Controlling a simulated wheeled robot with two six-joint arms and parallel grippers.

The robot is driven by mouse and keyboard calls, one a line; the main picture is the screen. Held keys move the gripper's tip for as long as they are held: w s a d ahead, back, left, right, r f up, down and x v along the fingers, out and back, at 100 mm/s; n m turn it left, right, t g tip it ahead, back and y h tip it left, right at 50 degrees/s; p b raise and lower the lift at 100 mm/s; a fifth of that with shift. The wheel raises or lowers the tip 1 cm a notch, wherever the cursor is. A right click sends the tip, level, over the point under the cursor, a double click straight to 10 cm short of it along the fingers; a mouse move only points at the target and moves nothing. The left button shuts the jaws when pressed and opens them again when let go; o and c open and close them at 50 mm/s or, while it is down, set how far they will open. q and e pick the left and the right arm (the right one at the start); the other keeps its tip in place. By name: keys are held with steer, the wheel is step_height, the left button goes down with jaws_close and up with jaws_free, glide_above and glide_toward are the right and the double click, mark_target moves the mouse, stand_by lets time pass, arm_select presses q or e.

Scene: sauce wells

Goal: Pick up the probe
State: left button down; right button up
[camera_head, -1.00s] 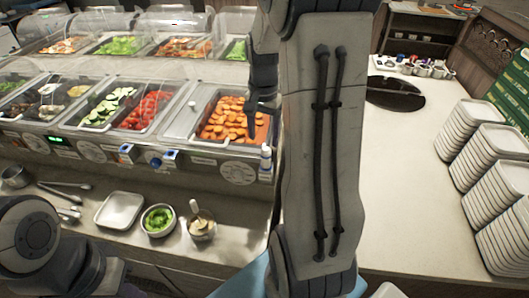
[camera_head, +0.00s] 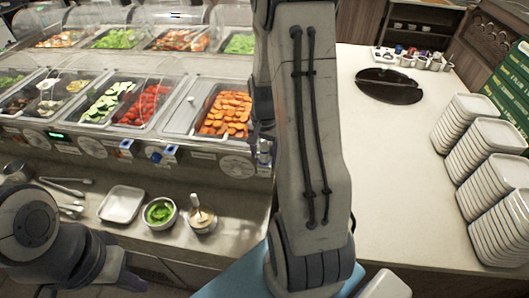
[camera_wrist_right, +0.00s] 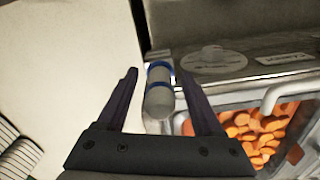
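The probe (camera_wrist_right: 158,92), a grey-white rounded cylinder with blue bands, is at the right end of the food counter's front. In the head view, a small part of the probe (camera_head: 264,146) shows beside my right gripper (camera_head: 262,132). In the right wrist view, my right gripper (camera_wrist_right: 158,74) is open. Its two dark fingers stand on either side of the probe, with a visible gap on each side. My left gripper (camera_head: 130,281) is partly in view at the bottom left, and its fingers are not clear.
A pan of sliced carrots (camera_head: 226,114) lies close to the right gripper. A white tray (camera_head: 121,204), a bowl of greens (camera_head: 160,213) and a jar with a spoon (camera_head: 201,214) stand on the front ledge. Stacked white plates (camera_head: 466,122) stand right; the counter (camera_head: 385,170) between is largely clear.

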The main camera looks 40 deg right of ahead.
jaws_close()
step_height(320, 180, up, 10)
steer(key=shift+r+b, duration=0.1)
steer(key=shift+b, duration=0.75)
